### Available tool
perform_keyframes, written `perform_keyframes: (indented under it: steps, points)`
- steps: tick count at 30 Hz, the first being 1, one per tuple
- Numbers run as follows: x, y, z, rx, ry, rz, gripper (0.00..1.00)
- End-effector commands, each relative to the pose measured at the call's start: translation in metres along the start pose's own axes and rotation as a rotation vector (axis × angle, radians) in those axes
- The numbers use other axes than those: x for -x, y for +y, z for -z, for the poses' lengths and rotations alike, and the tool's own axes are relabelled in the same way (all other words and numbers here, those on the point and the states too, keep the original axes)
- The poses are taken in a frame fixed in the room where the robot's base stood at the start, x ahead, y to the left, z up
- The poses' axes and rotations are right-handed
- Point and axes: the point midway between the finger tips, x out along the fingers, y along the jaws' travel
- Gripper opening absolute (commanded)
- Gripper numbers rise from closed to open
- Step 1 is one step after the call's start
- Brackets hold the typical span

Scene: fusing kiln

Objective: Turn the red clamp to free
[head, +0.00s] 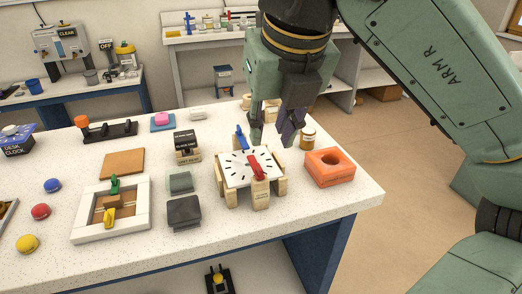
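The red clamp (256,168) is a small red lever on a white plate (237,173) with black tick marks. It lies slanted near the plate's right side, towards the front. A blue lever (241,138) stands at the plate's back edge. Wooden blocks (261,194) surround the plate; the lettering on them is too small to read. My gripper (273,138) points down just behind and right of the plate. Its two fingers are apart with nothing visible between them. It looks clear of the red clamp, though its exact height is hard to tell.
An orange block with a round hole (328,167) stands right of the plate, with an amber jar (307,138) behind it. Dark grey blocks (184,211) and a white frame (111,211) lie to the left. The white tabletop (240,228) is clear in front.

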Motion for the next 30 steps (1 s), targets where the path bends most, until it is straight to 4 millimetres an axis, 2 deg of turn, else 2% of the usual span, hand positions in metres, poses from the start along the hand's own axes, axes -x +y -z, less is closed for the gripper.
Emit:
perform_keyframes:
  steps: [9, 15, 21, 29, 30]
  points:
    - [-0.056, 0.002, 0.0, 0.005, 0.002, -0.006, 0.26]
    - [-0.086, 0.002, 0.0, 0.004, 0.001, -0.007, 0.26]
    - [-0.1, 0.002, 0.0, 0.004, -0.001, -0.005, 0.26]
    - [-0.101, 0.002, 0.0, 0.005, -0.001, -0.004, 0.26]
    - [-0.101, 0.002, 0.0, 0.005, -0.001, -0.004, 0.23]
